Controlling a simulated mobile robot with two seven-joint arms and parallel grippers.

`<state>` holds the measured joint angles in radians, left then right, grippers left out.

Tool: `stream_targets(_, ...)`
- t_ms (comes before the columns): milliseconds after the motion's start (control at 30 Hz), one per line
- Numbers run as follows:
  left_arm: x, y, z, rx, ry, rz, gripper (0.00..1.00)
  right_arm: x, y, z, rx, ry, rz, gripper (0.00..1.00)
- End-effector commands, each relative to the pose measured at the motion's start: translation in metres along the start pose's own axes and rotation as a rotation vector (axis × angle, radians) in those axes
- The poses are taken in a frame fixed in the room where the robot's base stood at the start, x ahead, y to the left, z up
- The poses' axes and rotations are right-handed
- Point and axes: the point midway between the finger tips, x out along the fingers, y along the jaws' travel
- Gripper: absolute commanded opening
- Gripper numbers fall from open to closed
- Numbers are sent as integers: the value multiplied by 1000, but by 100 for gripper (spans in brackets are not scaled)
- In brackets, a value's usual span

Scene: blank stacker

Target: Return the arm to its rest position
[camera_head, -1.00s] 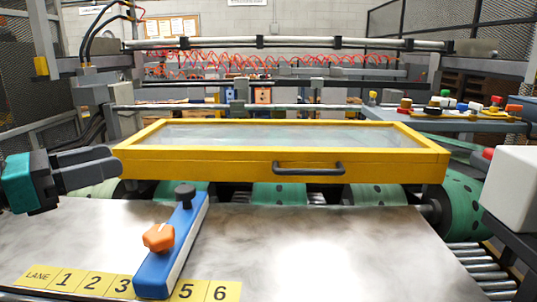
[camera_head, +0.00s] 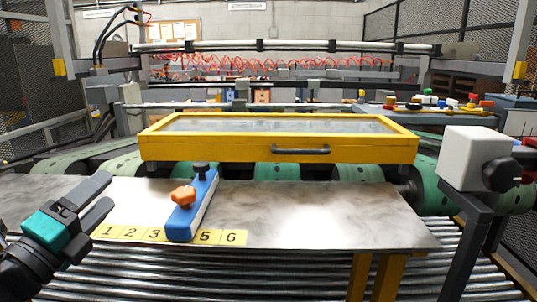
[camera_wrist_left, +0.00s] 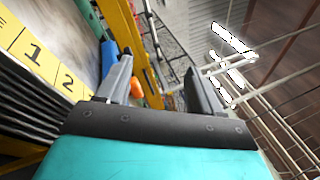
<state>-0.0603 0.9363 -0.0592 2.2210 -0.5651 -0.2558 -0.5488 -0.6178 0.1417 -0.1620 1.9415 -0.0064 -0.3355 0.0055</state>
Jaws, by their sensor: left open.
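My left gripper (camera_head: 98,202) is at the left of the head view, over the left front part of the metal table (camera_head: 310,215). Its two dark fingers are spread apart with nothing between them. In the left wrist view the open fingers (camera_wrist_left: 160,85) also show empty. The blue lane guide (camera_head: 190,210) with its orange knob (camera_head: 183,196) and black knob stands on the table to the right of the gripper, apart from it. It covers the lane strip between 3 and 5. My right gripper is not in view.
The yellow-framed cover (camera_head: 280,149) with a dark handle (camera_head: 300,151) lies shut behind the table. A grey-white box (camera_head: 475,158) with a black knob stands at the right. Rollers (camera_head: 250,272) run along the front. The yellow lane strip (camera_head: 225,237) lies along the table's front edge.

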Motion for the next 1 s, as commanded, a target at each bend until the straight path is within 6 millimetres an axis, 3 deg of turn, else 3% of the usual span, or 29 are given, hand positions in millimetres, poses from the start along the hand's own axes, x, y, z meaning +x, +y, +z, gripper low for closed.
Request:
stream_targets(200,-67,103,-38,-689,-365,402,66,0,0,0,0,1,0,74)
stream_targets(300,-115,142,-74,-966,-540,620,66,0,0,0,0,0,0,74)
stream_targets(400,-158,164,-110,-1165,-684,807,66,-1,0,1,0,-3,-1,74)
stream_targets(600,-220,174,-168,-1399,-877,1083,66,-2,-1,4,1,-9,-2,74)
stream_targets(900,-287,155,-234,-1607,-1092,1422,66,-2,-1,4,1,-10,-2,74)
stream_targets(1000,-279,170,-238,-1623,-1058,1371,66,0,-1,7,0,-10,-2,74)
